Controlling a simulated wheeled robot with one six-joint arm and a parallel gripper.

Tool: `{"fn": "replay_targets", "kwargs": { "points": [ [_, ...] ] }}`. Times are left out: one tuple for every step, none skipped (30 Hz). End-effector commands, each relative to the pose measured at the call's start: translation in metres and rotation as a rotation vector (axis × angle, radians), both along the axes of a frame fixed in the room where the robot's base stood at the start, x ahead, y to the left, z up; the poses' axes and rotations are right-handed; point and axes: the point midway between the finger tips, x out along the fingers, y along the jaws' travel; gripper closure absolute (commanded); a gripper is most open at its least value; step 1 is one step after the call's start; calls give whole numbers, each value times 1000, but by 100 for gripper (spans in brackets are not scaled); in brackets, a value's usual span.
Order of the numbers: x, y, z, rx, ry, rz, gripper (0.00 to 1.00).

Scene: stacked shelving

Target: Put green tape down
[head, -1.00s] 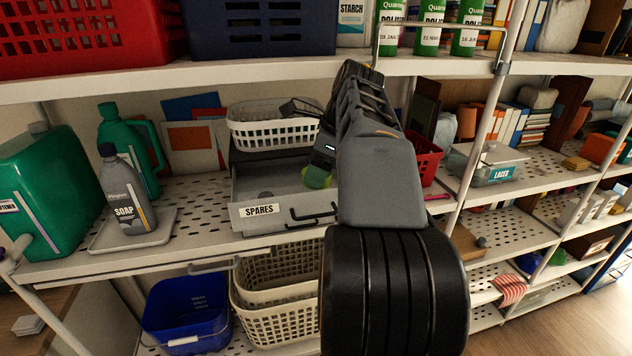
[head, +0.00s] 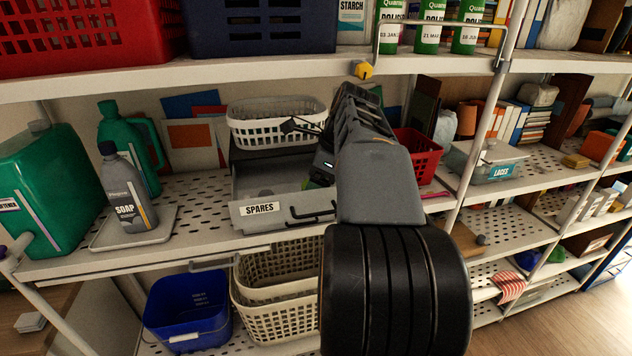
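The green tape (head: 317,184) shows only as a small green patch low in the grey SPARES drawer (head: 243,216), at the right side of its inside. My gripper (head: 325,168) is over the drawer, right at the tape. My arm hides most of the tape and the fingers. I cannot tell whether the fingers are closed on the tape or apart, nor whether the tape touches the drawer floor. The left part of the drawer floor looks bare.
A white basket (head: 262,126) stands just behind the drawer. A red basket (head: 427,160) stands to its right. A grey SOAP bottle (head: 128,195) stands on a tray to the left.

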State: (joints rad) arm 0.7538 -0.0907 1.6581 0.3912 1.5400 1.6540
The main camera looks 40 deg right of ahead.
Motion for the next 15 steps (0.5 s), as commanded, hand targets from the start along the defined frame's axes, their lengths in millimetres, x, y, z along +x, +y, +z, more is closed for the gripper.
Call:
{"fn": "replay_targets", "kwargs": {
  "points": [
    [0, 0, 0, 0, 0, 0, 27],
    [0, 0, 0, 0, 0, 0, 27],
    [0, 0, 1, 0, 0, 0, 27],
    [0, 0, 3, 0, 0, 0, 27],
    [0, 0, 6, 0, 0, 0, 27],
    [-1, -1, 8, -1, -1, -1, 27],
    [-2, -3, 11, -2, -2, -1, 27],
    [-3, -4, 15, -1, -3, -1, 27],
    [-5, -5, 20, -2, -3, -2, 27],
    [-6, -6, 25, -3, -2, -2, 27],
    [-8, -8, 29, -3, -2, -2, 27],
    [-9, -10, 35, -2, -2, -2, 27],
    [-11, -11, 40, -1, -2, -2, 27],
    [-12, -12, 44, -2, -2, -2, 27],
    [-14, -13, 49, -1, -1, -2, 27]
  ]
}}
